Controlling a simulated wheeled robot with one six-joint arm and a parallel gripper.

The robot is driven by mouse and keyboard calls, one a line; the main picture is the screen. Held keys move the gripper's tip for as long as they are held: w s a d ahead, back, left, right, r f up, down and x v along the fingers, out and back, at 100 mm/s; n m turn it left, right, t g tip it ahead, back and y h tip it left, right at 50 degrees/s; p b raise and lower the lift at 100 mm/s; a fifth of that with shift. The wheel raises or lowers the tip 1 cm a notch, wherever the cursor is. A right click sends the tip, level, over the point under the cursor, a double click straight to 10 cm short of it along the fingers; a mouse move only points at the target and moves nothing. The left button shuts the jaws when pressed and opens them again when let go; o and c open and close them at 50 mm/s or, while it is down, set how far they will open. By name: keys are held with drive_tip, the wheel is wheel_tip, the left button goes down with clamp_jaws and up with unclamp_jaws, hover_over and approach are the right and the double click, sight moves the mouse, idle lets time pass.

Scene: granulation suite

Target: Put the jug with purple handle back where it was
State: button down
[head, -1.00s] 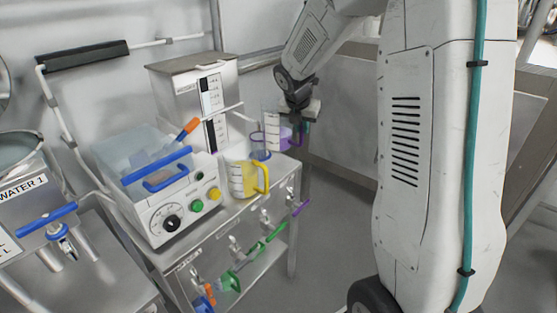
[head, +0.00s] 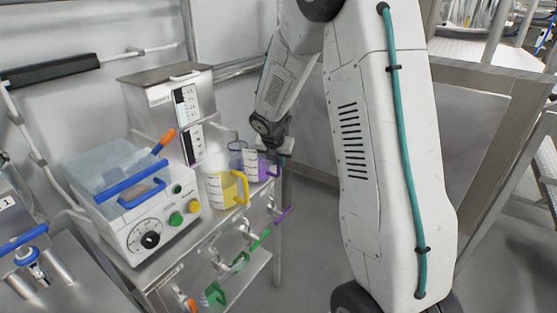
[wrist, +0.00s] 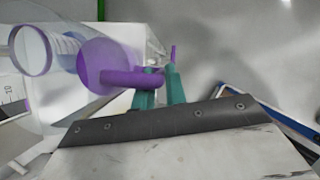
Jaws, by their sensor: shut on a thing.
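The jug with purple handle (head: 251,166) is clear with dark markings and purple at its handle side. In the head view it is upright at the far right end of the trolley top (head: 196,228), on it or just above; I cannot tell which. My gripper (head: 279,158) is at its right side. In the wrist view, the teal fingers of my gripper (wrist: 160,92) are closed around the purple handle (wrist: 128,78). Contact between the jug's base and the top is not clear.
A yellow jug (head: 220,189) stands just in front of the held jug, and a clear blue-rimmed vessel (head: 236,150) is close behind it, to the left. A white machine with a dial (head: 150,240) and a steel box unit (head: 150,103) fill the trolley's left.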

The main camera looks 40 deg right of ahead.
drive_tip(key=c, duration=1.4)
unclamp_jaws()
drive_tip(key=shift+c, duration=0.2)
drive_tip(key=s+a+r+m, duration=0.35)
drive_tip(key=s+r, duration=0.25)
drive_tip(key=r, duration=0.2)
drive_tip(key=s+a+r+m, duration=0.3)
drive_tip(key=s+a+r, duration=0.2)
drive_tip(key=r, duration=0.3)
drive_tip(key=s+a+r+m+g+y, duration=0.1)
drive_tip(key=s+a+m+y, duration=0.1)
drive_tip(key=s+a+m, duration=0.3)
drive_tip(key=s+a+r+m+y, duration=0.1)
drive_tip(key=s+a+m, duration=0.5)
drive_tip(key=s+m, duration=0.7)
drive_tip(key=s+y, duration=0.1)
drive_tip(key=s, duration=0.5)
drive_tip(key=shift+a+r+m+g, duration=0.25)
drive_tip(key=shift+m+g, duration=0.1)
drive_tip(key=shift+g, duration=0.05)
